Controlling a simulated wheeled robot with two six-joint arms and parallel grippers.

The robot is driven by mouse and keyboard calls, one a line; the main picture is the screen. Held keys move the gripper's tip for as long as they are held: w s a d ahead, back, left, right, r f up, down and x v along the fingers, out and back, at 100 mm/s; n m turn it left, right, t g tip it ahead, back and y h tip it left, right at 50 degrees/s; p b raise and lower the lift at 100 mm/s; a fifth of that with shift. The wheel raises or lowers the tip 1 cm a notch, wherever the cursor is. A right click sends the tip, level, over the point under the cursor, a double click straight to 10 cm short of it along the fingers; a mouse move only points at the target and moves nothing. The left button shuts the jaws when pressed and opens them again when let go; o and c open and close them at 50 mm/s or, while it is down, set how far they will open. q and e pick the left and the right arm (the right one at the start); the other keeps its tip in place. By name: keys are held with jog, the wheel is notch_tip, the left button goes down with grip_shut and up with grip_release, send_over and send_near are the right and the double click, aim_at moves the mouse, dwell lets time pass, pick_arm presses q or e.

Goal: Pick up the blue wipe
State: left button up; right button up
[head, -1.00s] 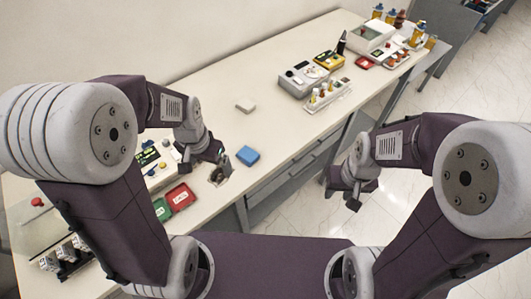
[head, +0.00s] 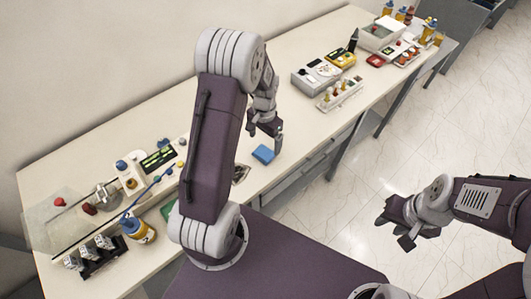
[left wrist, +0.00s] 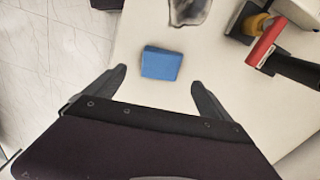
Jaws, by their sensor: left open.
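The blue wipe (head: 263,154) is a small folded blue block lying flat on the table (head: 300,120) near its front edge. My left gripper (head: 267,133) is above the table, just behind and beside the wipe in the head view. In the left wrist view the wipe (left wrist: 161,63) lies ahead of the open, empty fingers of my left gripper (left wrist: 158,82), nearer the left finger.
A grey patterned item (left wrist: 190,10) lies near the wipe. A red-and-black object (left wrist: 268,42) is at the upper right of the left wrist view. Instruments (head: 317,75) and a vial rack (head: 338,95) stand farther along the table.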

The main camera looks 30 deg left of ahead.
aim_at(264, 152)
pick_arm(q)
jog(key=shift+f, duration=0.95)
jog(key=f, duration=0.1)
jog(key=f+p, duration=0.1)
jog(key=f, duration=0.2)
jog(key=shift+s+a, duration=0.1)
jog(key=shift+s, duration=0.15)
jog(key=shift+w+f, duration=0.1)
jog(key=shift+f, duration=0.4)
jog(key=c, duration=1.4)
jog(key=shift+r, duration=0.5)
notch_tip(264, 152, up, 3)
jog(key=shift+w+b, duration=0.1)
jog(key=shift+b, duration=0.25)
jog(key=d+r, duration=0.2)
jog(key=d, duration=0.2)
jog(key=d+r+b, duration=0.1)
jog(key=d+r, duration=0.1)
jog(key=d, duration=0.1)
jog(key=w+d+r, duration=0.1)
jog(key=d+r, duration=0.2)
jog(key=d, duration=0.1)
jog(key=shift+d+r+b, duration=0.1)
jog(key=shift+d+b, duration=0.2)
jog(key=shift+b, duration=0.1)
